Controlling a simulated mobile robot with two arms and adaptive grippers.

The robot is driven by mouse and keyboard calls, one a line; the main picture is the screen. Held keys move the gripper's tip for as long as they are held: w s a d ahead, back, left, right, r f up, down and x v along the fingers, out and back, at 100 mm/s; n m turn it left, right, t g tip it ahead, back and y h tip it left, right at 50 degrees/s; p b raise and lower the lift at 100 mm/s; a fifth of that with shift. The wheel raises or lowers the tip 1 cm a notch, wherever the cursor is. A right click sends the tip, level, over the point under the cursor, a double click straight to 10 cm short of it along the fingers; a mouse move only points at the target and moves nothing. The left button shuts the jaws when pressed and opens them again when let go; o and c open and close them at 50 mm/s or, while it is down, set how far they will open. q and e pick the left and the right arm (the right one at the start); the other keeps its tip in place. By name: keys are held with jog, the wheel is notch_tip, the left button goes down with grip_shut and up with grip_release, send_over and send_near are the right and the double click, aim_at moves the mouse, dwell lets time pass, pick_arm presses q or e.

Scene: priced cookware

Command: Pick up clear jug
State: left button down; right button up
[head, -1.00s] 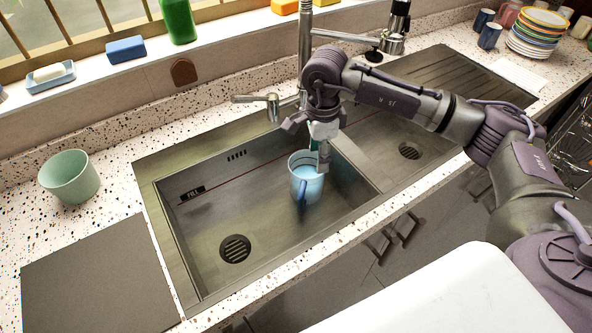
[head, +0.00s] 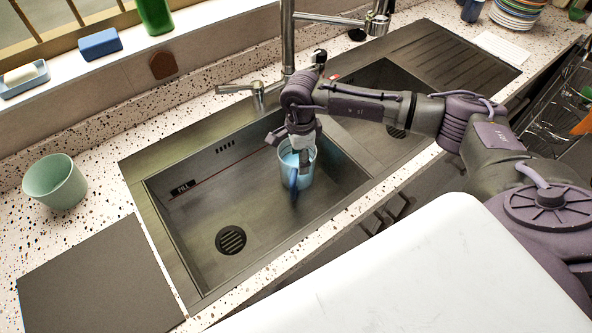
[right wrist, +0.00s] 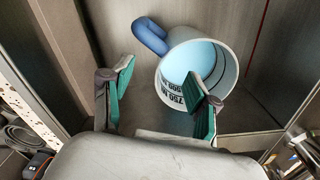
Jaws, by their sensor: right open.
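The clear jug (head: 305,173) stands upright in the left sink basin, with a pale blue inside and a dark blue handle. In the right wrist view the jug (right wrist: 228,75) shows dark volume markings inside its wall and its blue handle (right wrist: 150,36) pointing up and left. My right gripper (head: 301,153) is over the jug's mouth, pointing down. In the right wrist view the right gripper (right wrist: 160,72) is open, with one green-padded finger overlapping the jug's mouth and the other outside, left of it. Whether a finger touches the jug is unclear. My left gripper is not in view.
The sink (head: 190,235) walls surround the jug, and the tap (head: 287,40) rises behind it. A green cup (head: 55,183) stands on the counter at left, beside a dark board (head: 95,275). Soap, a sponge and a green bottle line the sill.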

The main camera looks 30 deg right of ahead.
aim_at(296, 172)
notch_tip(296, 172, down, 4)
jog(key=shift+a+f+p, duration=0.1)
jog(key=shift+f+p, duration=0.1)
jog(key=shift+p, duration=0.55)
jog(key=shift+c, duration=0.3)
grip_shut()
jog(key=shift+r, duration=0.1)
